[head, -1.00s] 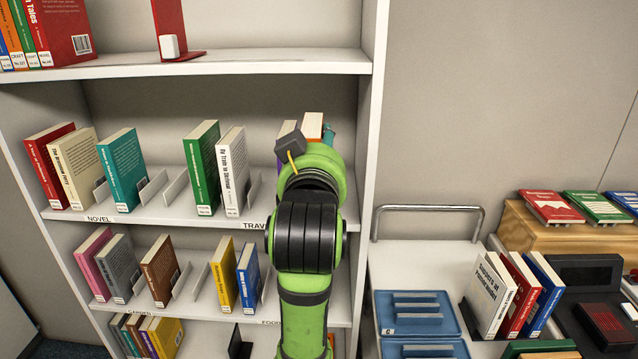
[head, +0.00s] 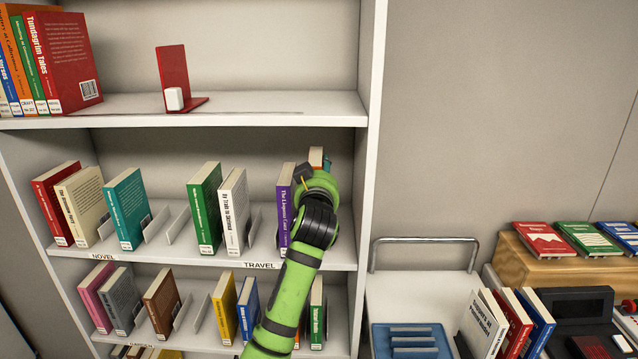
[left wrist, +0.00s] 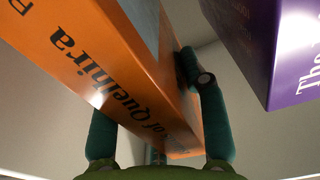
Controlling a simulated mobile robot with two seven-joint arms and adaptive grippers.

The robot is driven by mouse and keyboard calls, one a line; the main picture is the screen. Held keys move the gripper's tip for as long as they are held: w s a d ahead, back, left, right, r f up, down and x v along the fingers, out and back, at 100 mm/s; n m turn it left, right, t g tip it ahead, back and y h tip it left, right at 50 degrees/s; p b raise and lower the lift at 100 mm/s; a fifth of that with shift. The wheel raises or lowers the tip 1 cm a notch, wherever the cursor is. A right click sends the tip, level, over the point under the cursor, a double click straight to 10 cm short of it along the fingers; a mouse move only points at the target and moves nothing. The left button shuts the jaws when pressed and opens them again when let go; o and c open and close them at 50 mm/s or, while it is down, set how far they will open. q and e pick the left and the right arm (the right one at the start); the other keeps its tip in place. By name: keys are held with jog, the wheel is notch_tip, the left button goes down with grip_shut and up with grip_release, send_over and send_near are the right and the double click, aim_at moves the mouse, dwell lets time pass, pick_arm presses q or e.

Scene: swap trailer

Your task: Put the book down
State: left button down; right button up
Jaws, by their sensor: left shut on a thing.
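An orange book (left wrist: 105,60) with "of Quelhira" on its spine fills the middle of the left wrist view. My left gripper (left wrist: 160,110) is shut on it, with a teal finger on each side. In the head view, my green left arm reaches to the right end of the shelf labelled TRAVEL (head: 160,258). Only the top of the held book (head: 315,156) shows there, behind my wrist. I cannot tell whether its bottom touches the shelf. My right gripper is in neither view.
A purple book (head: 285,205) stands just left of my wrist; it also shows in the left wrist view (left wrist: 290,60). A white book (head: 234,208) and a green book (head: 205,205) stand farther left. The bookcase's side wall (head: 370,150) is close on the right.

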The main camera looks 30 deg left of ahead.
pick_arm(q)
notch_tip(320, 180, down, 4)
jog(key=shift+w+r+p, duration=0.1)
jog(key=shift+w+p, duration=0.05)
jog(key=shift+p, duration=0.75)
jog(key=c, duration=0.7)
grip_release()
jog(key=shift+f, duration=0.25)
jog(key=shift+r, duration=0.15)
